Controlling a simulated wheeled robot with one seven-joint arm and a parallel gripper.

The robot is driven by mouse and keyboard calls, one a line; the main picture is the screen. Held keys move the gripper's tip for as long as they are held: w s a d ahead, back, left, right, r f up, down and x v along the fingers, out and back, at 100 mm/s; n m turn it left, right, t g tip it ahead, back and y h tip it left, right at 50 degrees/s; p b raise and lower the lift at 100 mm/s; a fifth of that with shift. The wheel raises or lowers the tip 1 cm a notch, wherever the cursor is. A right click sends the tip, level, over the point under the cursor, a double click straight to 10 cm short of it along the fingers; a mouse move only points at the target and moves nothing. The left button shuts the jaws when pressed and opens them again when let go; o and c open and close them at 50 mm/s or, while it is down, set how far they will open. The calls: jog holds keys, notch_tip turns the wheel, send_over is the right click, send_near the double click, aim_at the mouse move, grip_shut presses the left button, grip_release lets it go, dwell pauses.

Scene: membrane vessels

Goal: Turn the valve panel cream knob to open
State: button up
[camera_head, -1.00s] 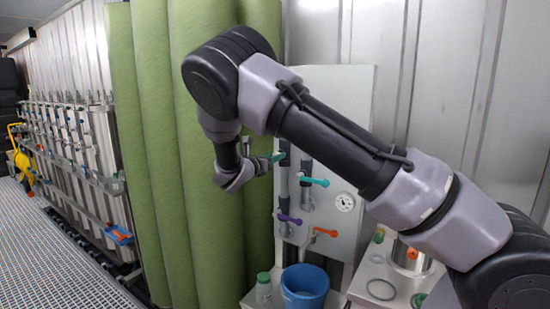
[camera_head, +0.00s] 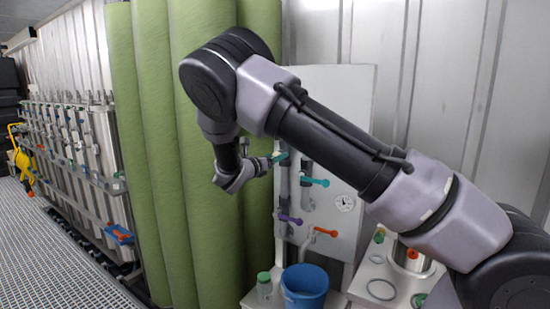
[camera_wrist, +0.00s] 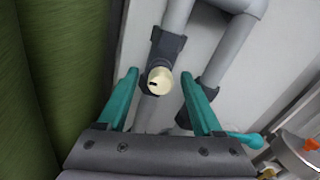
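The cream knob (camera_wrist: 160,80) shows in the wrist view, round with a dark slot, on a dark valve body on a grey pipe. My gripper (camera_wrist: 159,83) is open, with one teal finger on each side of the knob. Gaps show between the knob and both fingers, so nothing is gripped. In the head view my gripper (camera_head: 277,159) is at the upper left of the pale valve panel (camera_head: 335,92). The cream knob cannot be made out in the head view.
Teal (camera_head: 314,181), purple (camera_head: 289,219) and orange (camera_head: 326,232) handles and a gauge (camera_head: 345,202) are on the panel. Green rolls (camera_head: 182,150) stand close to the left. A blue bucket (camera_head: 304,287) is below.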

jog(key=v, duration=1)
jog(key=shift+s+a, duration=0.2)
jog(key=shift+s, duration=0.1)
jog(key=shift+d, duration=0.1)
